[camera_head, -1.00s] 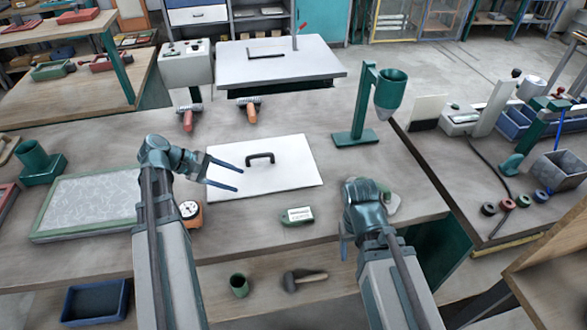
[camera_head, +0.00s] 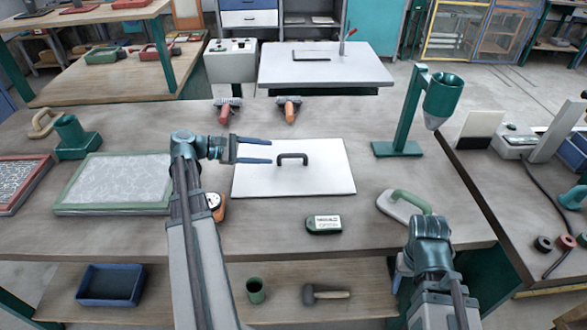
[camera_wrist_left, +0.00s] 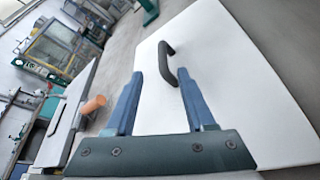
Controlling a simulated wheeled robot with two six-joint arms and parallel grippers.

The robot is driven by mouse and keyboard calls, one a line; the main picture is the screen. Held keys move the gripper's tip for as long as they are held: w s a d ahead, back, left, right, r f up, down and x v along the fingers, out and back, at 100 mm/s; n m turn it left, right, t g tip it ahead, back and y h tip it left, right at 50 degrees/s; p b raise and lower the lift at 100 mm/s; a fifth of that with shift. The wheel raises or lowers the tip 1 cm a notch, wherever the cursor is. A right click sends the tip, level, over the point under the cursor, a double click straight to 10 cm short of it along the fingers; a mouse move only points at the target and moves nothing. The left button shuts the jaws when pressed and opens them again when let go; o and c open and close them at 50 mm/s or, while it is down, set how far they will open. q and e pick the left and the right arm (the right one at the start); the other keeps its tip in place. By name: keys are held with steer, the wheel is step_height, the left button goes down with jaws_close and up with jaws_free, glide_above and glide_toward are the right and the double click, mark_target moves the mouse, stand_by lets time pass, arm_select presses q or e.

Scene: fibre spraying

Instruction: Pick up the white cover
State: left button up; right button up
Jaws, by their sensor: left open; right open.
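The white cover (camera_head: 325,181) is a flat white plate lying on the workbench in the head view, with a dark arched handle (camera_head: 292,157) standing on it. My left gripper (camera_head: 271,151) is open, its two fingers pointing right at the handle and a little left of it. In the left wrist view, the handle (camera_wrist_left: 166,62) shows just beyond and between the fingertips of the left gripper (camera_wrist_left: 160,76), with the white cover (camera_wrist_left: 225,60) beneath. Nothing is between the fingers. My right arm is at the lower right of the head view; its fingers (camera_head: 402,262) are mostly hidden behind its wrist.
A green-framed tray (camera_head: 66,209) is to the left. An orange gauge (camera_head: 216,206), a green box (camera_head: 323,224) and a green-handled trowel (camera_head: 405,205) lie in front of the cover. A green funnel stand (camera_head: 405,115) is at right.

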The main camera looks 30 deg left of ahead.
mark_target(284, 155)
arm_select(q)
steer(key=shift+b+x, duration=0.35)
steer(key=shift+x, duration=1.3)
steer(key=b+x, duration=0.1)
steer(key=x, duration=0.4)
steer(key=shift+d+f+b, duration=0.15)
steer(key=shift+d+b, duration=0.1)
steer(key=shift+b, duration=0.15)
jaws_close()
